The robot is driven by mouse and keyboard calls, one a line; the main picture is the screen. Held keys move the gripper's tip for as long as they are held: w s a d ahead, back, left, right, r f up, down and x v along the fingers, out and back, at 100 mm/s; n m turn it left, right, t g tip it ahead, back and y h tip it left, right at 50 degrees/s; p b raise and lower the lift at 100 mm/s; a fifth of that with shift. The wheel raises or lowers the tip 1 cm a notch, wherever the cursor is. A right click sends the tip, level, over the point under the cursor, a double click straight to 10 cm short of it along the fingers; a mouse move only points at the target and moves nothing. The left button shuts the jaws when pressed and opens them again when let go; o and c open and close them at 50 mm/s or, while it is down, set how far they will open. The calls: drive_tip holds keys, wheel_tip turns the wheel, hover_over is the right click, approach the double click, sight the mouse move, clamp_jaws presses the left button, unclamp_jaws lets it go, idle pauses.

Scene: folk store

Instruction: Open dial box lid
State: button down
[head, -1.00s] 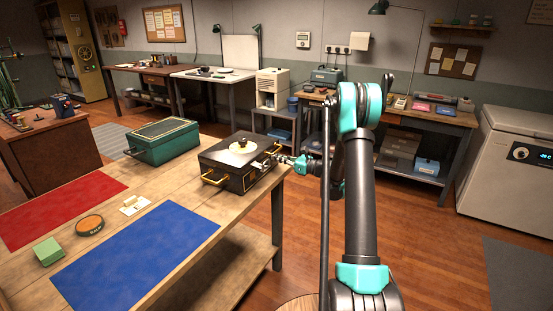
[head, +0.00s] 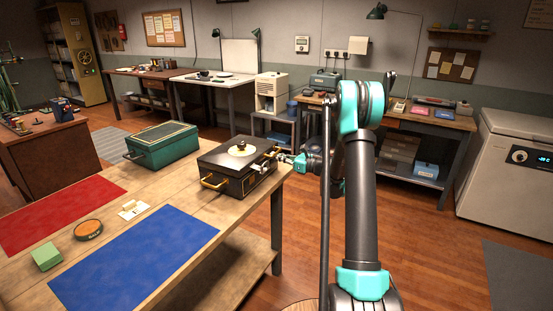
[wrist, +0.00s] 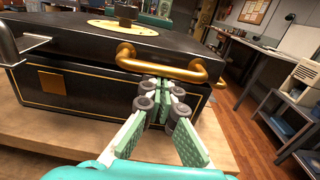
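The dial box (head: 236,168) is black with gold trim and stands on the wooden table near its right corner. A pale round dial plate with a dark knob (head: 241,149) sits on its lid. In the wrist view, a gold bar handle (wrist: 165,68) sticks out from the lid's edge. My gripper (wrist: 162,92) is at that side of the box, its fingertips drawn together just below the handle. Nothing shows between them. The lid (wrist: 75,35) looks down or nearly so; a dark seam runs under it. My gripper (head: 283,157) is small in the head view.
A green case (head: 161,143) stands left of the box. A blue mat (head: 135,255), a red mat (head: 60,210), a green block (head: 47,257) and a round orange-brown tin (head: 88,229) lie on the table. Floor is open to the right.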

drive_tip(key=shift+r, duration=0.1)
drive_tip(key=shift+r, duration=1.2)
drive_tip(key=shift+w+a+r, duration=0.1)
drive_tip(key=shift+a+r, duration=0.1)
drive_tip(key=shift+r, duration=1.25)
drive_tip(key=shift+w+a+r, duration=0.1)
drive_tip(key=shift+a+r, duration=0.05)
drive_tip(key=shift+r, duration=0.4)
drive_tip(key=shift+w+a+r, duration=0.1)
drive_tip(key=shift+r, duration=0.55)
